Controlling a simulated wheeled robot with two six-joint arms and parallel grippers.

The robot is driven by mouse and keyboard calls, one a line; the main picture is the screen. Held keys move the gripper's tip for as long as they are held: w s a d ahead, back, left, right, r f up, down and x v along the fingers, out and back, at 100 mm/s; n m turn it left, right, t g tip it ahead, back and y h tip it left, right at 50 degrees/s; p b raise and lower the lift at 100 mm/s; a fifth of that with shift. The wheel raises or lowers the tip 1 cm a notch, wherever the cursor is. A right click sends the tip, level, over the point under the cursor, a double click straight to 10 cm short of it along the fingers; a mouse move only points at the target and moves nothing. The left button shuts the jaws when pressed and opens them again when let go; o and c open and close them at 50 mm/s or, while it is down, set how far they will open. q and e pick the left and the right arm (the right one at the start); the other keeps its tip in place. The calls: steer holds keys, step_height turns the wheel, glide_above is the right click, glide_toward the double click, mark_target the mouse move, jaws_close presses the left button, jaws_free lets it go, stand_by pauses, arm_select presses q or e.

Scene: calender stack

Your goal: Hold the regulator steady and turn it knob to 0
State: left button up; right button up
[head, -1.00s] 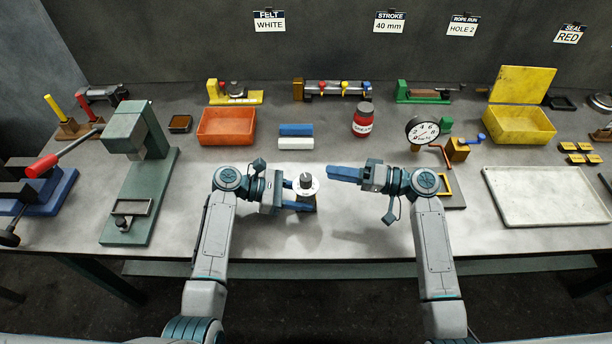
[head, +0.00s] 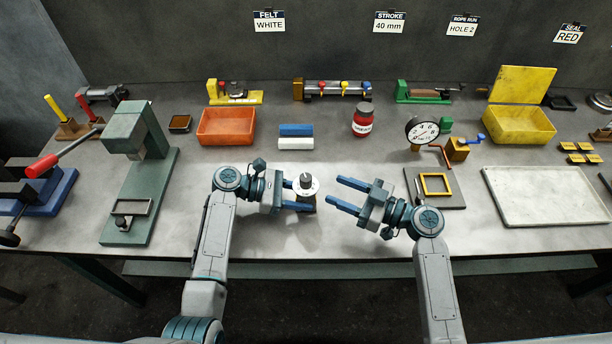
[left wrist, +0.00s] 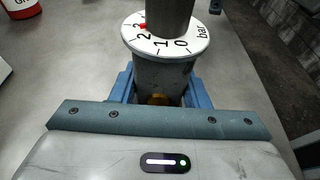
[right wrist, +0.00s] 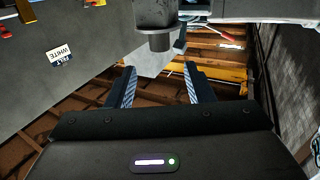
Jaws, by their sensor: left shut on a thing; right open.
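The regulator (head: 303,193) is a grey cylinder with a white dial (left wrist: 185,47) and a grey knob (left wrist: 170,15) on top. It stands upright. My left gripper (head: 304,205) is shut around its body, with a blue finger on either side in the left wrist view. The dial shows 0, 1, 2 and "bar"; a red mark (left wrist: 144,27) lies near the 2, well away from the 0. The knob hides part of the scale. My right gripper (head: 334,191) is open and empty, its fingers pointing at the regulator from the right, a short gap away.
Blue and white blocks (head: 296,143) and a red jar (head: 362,120) lie behind the regulator. A gauge (head: 422,130) and a yellow frame (head: 435,184) are behind the right gripper. A green press (head: 128,200) is left.

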mark_target(306, 177)
steer(key=x, duration=0.9)
steer(key=shift+w+a, duration=0.1)
steer(key=shift+a, duration=0.2)
steer(key=shift+c, duration=0.2)
steer(key=c, duration=0.9)
